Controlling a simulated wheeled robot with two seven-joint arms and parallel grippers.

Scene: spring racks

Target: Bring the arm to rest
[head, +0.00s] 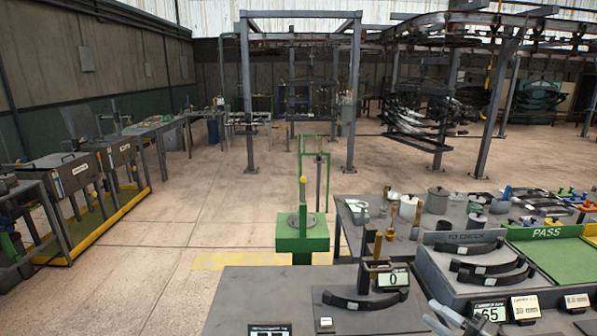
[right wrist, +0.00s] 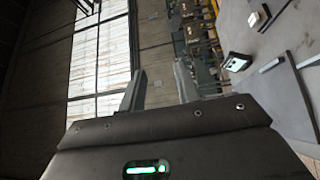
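My right gripper (head: 432,312) shows at the bottom edge of the head view, right of the middle, over the front right of the grey bench. In the right wrist view my right gripper (right wrist: 160,88) has its two fingers apart with nothing between them. The wrist view is tilted, with wall, windows and a bench side in it. My left gripper is in neither view.
A grey bench (head: 245,296) holds a curved dark spring (head: 362,301) and a display reading 0 (head: 393,279). To the right stand a TO CHECK tray (head: 447,284) with springs and a green PASS tray (head: 562,262). Open floor (head: 150,270) lies left.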

